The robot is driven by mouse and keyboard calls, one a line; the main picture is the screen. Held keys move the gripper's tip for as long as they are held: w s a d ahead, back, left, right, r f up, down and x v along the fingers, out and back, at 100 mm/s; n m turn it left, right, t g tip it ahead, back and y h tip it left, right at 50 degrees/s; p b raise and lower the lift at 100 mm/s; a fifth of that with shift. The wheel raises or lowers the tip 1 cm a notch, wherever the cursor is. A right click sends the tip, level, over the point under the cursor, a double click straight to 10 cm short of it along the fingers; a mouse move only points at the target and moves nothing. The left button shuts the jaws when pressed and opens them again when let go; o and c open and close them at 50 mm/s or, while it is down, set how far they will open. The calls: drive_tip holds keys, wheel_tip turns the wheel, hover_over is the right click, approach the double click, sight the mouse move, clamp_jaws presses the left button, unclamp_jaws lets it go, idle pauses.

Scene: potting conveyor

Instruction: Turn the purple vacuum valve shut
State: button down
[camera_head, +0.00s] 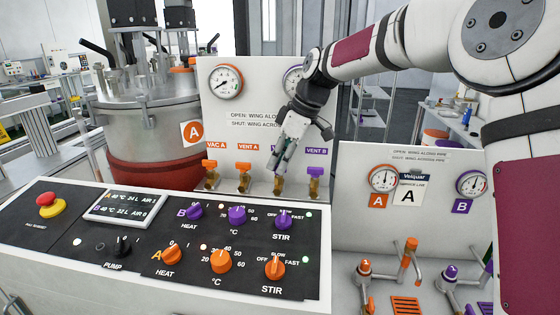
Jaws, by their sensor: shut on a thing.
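The back panel (240,135) carries a row of brass valves with coloured wings. The third valve from the left is the vacuum valve B; its brass body (279,185) shows below my fingers, while its wing and label are mostly hidden. My gripper (281,166) points down over this valve, with its fingers shut on the wing. Which way the wing lies cannot be told. The text on the panel says open is wing along the pipe and shut is wing across.
The orange VAC A valve (210,168) and VENT A valve (243,168) stand to the left; the purple VENT B valve (315,172) is close on the right. A control panel with knobs (130,225) lies in front. A gauge (226,81) sits above; a steel tank (150,125) stands left.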

drive_tip(key=shift+w+d+f, duration=0.1)
drive_tip(key=shift+d+f, duration=0.05)
drive_tip(key=shift+f, duration=0.1)
drive_tip(key=c, duration=1.7)
unclamp_jaws()
drive_tip(key=shift+r, duration=0.1)
